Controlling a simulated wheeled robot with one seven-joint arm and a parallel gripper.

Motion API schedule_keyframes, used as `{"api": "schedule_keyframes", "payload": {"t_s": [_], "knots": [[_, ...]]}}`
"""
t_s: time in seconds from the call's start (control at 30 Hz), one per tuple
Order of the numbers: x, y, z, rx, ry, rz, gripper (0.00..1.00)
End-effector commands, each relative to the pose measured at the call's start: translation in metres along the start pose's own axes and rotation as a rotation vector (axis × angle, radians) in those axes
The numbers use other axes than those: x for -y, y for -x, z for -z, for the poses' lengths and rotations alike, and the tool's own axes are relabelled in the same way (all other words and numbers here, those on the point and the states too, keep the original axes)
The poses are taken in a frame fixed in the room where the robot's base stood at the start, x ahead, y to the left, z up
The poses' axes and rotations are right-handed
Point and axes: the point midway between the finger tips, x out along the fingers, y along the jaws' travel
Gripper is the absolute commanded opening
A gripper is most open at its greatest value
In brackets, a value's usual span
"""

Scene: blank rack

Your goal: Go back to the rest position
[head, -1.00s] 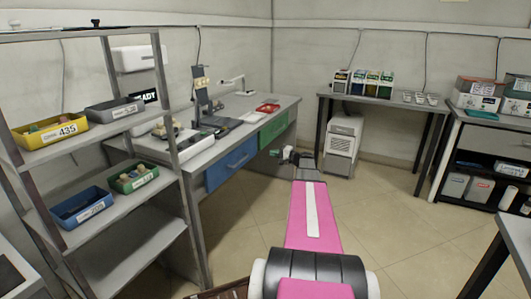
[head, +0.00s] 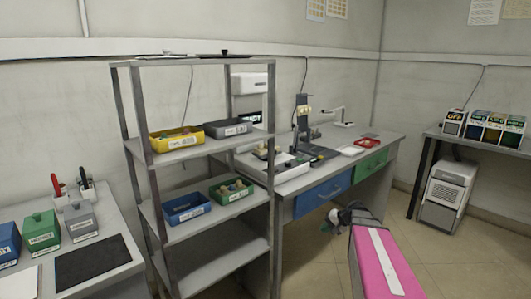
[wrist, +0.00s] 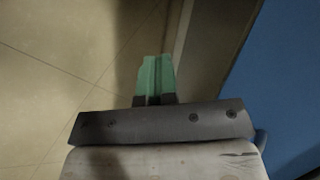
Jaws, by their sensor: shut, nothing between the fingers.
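My gripper (head: 327,227) is at the end of my pink arm, in front of the bench with the blue drawer (head: 322,194) in the head view. In the wrist view my gripper (wrist: 156,75) shows green fingers pressed together over the tan tiled floor, with nothing between them. The blue drawer front (wrist: 285,90) fills the right side of the wrist view, beside the fingers and apart from them. The arm reaches forward and low, below the bench top.
A grey open shelf rack (head: 205,153) holding yellow, grey, blue and green bins stands left of the arm. A side table (head: 130,260) with boxes is at the left. A white cabinet unit (head: 446,195) stands under the far right table. Tiled floor (head: 400,260) is clear around the arm.

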Motion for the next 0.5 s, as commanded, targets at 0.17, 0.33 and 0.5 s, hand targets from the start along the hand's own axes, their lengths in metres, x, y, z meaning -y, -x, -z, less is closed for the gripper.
{"api": "schedule_keyframes", "payload": {"t_s": [0.17,0.33,0.5], "knots": [[-0.001,-0.026,-0.089,0.104,0.126,-0.293,0.0],[-0.007,-0.03,-0.147,0.157,0.257,-0.549,0.0],[-0.012,-0.024,-0.175,0.174,0.351,-0.714,0.0]]}}
